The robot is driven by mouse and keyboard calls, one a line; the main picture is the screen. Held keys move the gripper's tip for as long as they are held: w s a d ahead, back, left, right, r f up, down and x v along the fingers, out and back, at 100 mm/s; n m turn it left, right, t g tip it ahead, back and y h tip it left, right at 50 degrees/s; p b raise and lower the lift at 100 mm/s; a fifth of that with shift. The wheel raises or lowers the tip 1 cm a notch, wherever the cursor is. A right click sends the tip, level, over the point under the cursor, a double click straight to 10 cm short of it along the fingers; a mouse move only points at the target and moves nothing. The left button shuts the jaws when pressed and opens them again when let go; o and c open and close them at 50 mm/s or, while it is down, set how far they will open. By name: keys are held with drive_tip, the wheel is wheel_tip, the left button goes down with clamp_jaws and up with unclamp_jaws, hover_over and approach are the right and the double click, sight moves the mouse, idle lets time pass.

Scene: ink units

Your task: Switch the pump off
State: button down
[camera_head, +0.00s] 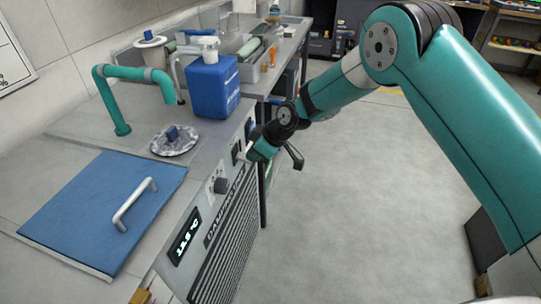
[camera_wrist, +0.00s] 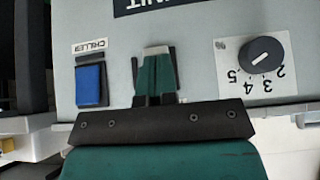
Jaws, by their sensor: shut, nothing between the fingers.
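My gripper (camera_head: 246,153) is shut and empty at the front panel of the fountain unit (camera_head: 210,190). In the wrist view, my gripper (camera_wrist: 156,72) points at a dark switch (camera_wrist: 172,56), and its fingers cover most of it. Only dark edges of this switch show on both sides of the fingers. Its label and rocker position are hidden, and I cannot tell whether the fingertips touch it. A blue switch (camera_wrist: 89,84) labelled "CHILLER" is left of the fingers in the wrist view. No pump label is readable.
A numbered dial (camera_wrist: 262,56) is right of the fingers in the wrist view. A blue lid with a handle (camera_head: 105,210), a green spout (camera_head: 120,100) and a blue canister (camera_head: 212,85) are on top of the unit. The floor (camera_head: 330,220) at right is clear.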

drive_tip(key=shift+d+f, duration=0.15)
drive_tip(key=shift+f, duration=0.1)
drive_tip(key=shift+d+r, duration=0.1)
drive_tip(key=shift+r, duration=0.7)
